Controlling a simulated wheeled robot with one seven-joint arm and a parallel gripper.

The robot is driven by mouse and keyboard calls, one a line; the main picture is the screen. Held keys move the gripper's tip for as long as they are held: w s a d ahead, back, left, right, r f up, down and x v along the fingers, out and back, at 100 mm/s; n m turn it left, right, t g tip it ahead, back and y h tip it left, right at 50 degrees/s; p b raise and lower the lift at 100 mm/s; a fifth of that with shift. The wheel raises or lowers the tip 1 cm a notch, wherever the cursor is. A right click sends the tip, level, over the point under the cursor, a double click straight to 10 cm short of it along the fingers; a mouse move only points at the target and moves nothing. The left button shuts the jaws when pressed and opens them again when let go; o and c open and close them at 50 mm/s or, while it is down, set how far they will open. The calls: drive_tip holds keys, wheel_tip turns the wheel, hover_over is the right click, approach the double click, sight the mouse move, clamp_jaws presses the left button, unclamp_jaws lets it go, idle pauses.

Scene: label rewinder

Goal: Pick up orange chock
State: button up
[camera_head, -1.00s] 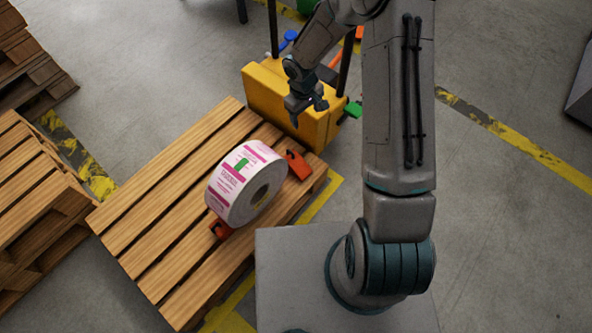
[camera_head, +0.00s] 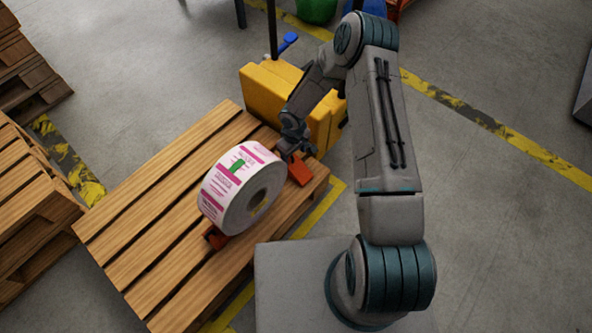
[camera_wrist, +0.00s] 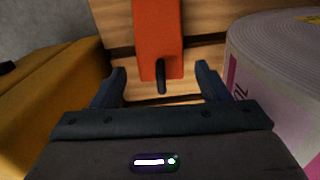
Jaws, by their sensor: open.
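An orange chock (camera_head: 300,172) lies on the wooden pallet at the right side of the label roll. In the wrist view this orange chock (camera_wrist: 157,35) is ahead and between my fingers, with a dark loop at its near end. My gripper (camera_head: 291,150) is open, just above and behind the chock; its two fingers (camera_wrist: 160,84) stand on either side of the near end, and I cannot tell if they touch it. A second orange chock (camera_head: 214,238) sits at the lower left of the roll, partly hidden by it.
The white and pink label roll (camera_head: 238,190) stands on the pallet (camera_head: 150,215), close to the right of my gripper in the wrist view. A yellow machine (camera_head: 262,92) stands close behind, on the left in the wrist view. More pallets (camera_head: 30,195) are at left.

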sight(297, 167)
wheel_tip(297, 167, down, 5)
drive_tip(key=b, duration=0.2)
drive_tip(key=shift+w+a+f+b, duration=0.1)
drive_tip(key=shift+a+f+b, duration=0.1)
drive_tip(key=shift+b, duration=0.15)
drive_tip(key=shift+r, duration=0.1)
drive_tip(key=c, duration=1)
drive_tip(key=shift+o, duration=0.2)
